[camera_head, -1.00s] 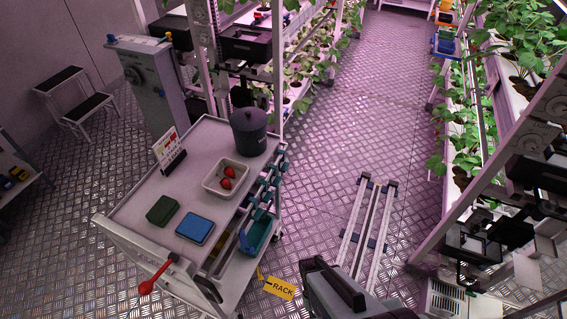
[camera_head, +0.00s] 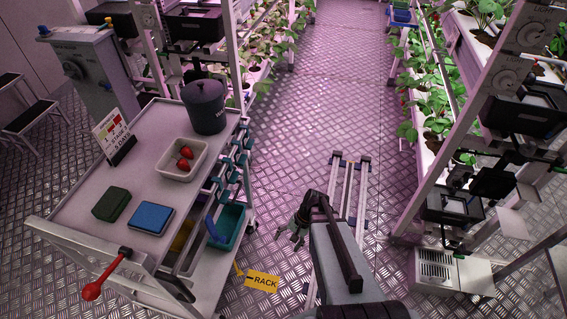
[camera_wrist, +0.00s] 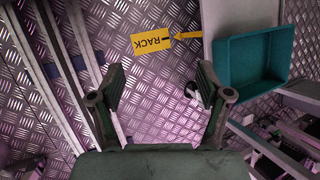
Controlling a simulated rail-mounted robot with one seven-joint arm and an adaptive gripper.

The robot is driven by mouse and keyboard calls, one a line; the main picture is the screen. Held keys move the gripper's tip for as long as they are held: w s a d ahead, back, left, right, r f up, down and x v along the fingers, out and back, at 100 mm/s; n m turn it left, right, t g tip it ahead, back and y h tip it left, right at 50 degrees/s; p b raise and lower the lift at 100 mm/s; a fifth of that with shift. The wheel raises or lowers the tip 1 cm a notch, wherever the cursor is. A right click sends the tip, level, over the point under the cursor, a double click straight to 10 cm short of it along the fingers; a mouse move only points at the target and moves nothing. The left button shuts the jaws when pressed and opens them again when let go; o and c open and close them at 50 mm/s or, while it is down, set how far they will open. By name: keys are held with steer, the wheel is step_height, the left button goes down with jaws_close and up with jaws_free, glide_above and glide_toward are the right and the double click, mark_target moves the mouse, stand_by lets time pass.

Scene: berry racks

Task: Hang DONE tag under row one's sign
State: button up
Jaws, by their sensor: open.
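No DONE tag and no row-one sign can be made out in these frames. My gripper (camera_head: 293,232) is low over the floor in the head view, right of the cart and beside the rails. In the wrist view my gripper (camera_wrist: 160,88) has its two fingers wide apart with nothing between them.
A grey cart (camera_head: 75,205) at left carries a white tray (camera_head: 160,172) of strawberries, a dark bin (camera_head: 205,108), a small card stand (camera_head: 116,138), and green and blue boxes. A teal bin (camera_head: 228,226) sits lower. Plant racks flank a clear aisle (camera_head: 335,90).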

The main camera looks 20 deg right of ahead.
steer(key=w+d+r+m+t+y+b, duration=0.3)
steer(key=w+m+t+b, duration=0.1)
steer(key=w, duration=0.7)
steer(key=m+t+y+b, duration=0.2)
steer(key=m+t+y, duration=0.45)
steer(key=m, duration=0.65)
glide_toward(247, 136)
steer(key=s+d+f, duration=0.2)
steer(key=d+f, duration=0.1)
steer(key=f, duration=0.2)
steer(key=x, duration=1.2)
steer(key=shift+w+d+t+b, duration=0.25)
steer(key=shift+w+t+b, duration=0.1)
steer(key=shift+w, duration=0.05)
steer(key=shift+h, duration=0.25)
steer(key=c, duration=1)
steer(key=shift+c, duration=0.2)
